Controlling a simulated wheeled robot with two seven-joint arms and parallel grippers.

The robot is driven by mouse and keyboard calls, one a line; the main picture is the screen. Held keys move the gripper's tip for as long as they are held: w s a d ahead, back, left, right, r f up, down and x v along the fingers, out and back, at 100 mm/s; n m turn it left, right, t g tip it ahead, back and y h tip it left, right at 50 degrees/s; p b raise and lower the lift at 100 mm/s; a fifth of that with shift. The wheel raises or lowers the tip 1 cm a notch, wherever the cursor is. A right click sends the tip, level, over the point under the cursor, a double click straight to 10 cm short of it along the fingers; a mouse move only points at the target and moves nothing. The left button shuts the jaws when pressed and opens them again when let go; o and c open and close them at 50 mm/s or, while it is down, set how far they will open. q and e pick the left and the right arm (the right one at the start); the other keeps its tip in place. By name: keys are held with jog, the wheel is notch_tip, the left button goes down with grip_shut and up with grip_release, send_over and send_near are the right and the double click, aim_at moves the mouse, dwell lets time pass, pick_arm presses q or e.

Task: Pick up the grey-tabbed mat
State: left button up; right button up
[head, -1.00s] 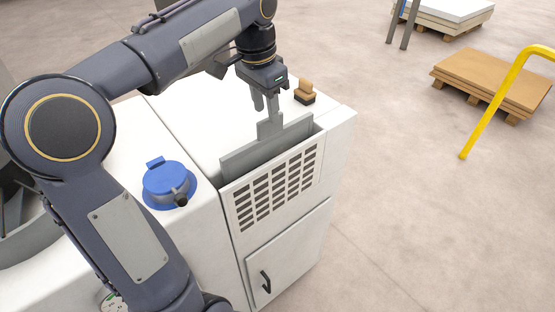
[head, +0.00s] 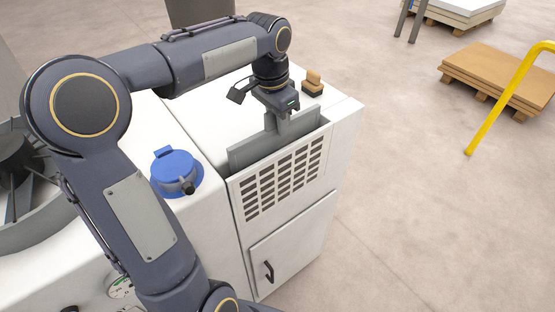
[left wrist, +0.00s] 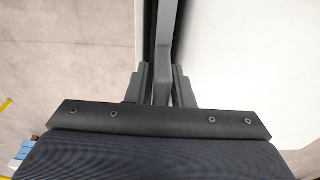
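The grey-tabbed mat (head: 246,154) stands upright as a thin grey sheet in a slot at the top front of the white machine. Its lower part is hidden in the slot. My left gripper (head: 285,112) is over the mat's raised tab, pointing down. In the left wrist view the left gripper (left wrist: 161,90) has one finger on each side of the grey tab (left wrist: 163,60). The fingers look open, with a narrow gap beside the tab. My right gripper is not in view.
The white machine (head: 345,115) has a vent grille (head: 285,178) below the slot. A blue-capped filler (head: 175,172) stands to the left and a brown-handled black item (head: 313,84) behind. A yellow rail (head: 500,90) and a pallet (head: 490,80) are on the right floor.

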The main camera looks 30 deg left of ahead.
pick_arm(q)
grip_shut()
jog(key=shift+r, duration=0.1)
jog(key=shift+r, duration=0.7)
notch_tip(320, 180, up, 26)
jog(key=p, duration=0.8)
jog(key=shift+r, duration=0.25)
